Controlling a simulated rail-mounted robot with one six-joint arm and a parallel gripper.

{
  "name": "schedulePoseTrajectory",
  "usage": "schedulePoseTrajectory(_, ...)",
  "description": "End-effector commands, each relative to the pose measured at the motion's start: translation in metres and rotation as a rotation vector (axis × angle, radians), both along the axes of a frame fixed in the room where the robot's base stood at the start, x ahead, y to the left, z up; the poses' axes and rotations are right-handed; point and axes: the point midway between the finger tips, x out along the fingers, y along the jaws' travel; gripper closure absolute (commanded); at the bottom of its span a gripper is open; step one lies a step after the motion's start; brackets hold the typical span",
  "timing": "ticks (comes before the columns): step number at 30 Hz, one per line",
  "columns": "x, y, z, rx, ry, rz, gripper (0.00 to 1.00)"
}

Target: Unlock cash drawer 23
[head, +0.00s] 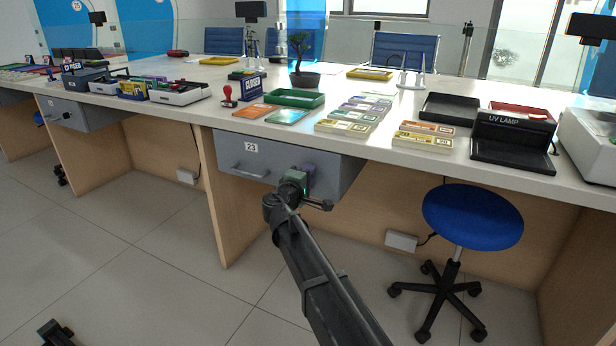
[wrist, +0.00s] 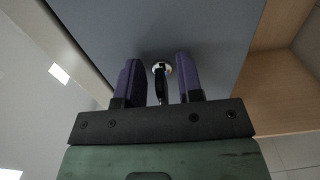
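Cash drawer 23 (head: 283,166) is a grey drawer under the counter, with a "23" label and a bar handle (head: 249,172) on its front. It looks closed. My gripper (head: 309,172) is at the right part of the drawer front and hides the lock in the head view. In the wrist view, a round silver lock (wrist: 156,67) with a dark key (wrist: 161,87) in it shows on the grey front. The purple fingers of my gripper (wrist: 158,82) stand on either side of the key, with a gap on each side.
The counter (head: 390,160) overhangs the drawer and bears banknote stacks, trays and a UV lamp (head: 513,142). A blue stool (head: 472,216) stands to the right of my arm. A wooden panel (head: 222,200) stands below the drawer's left side. Another grey drawer (head: 85,116) is farther left.

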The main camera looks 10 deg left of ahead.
Motion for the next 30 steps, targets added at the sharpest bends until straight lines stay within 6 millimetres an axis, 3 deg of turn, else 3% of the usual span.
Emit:
schedulePoseTrajectory(4, -0.020, 0.004, 0.000, 0.000, 0.000, 0.003, 0.66)
schedulePoseTrajectory(12, -0.085, 0.018, 0.000, 0.000, 0.000, 0.002, 0.66)
schedulePoseTrajectory(15, -0.099, 0.022, 0.000, 0.000, 0.000, 0.002, 0.66)
schedulePoseTrajectory(27, -0.105, 0.021, -0.001, 0.006, 0.006, -0.017, 0.66)
schedulePoseTrajectory(30, -0.117, 0.003, -0.023, 0.102, 0.110, -0.092, 0.66)
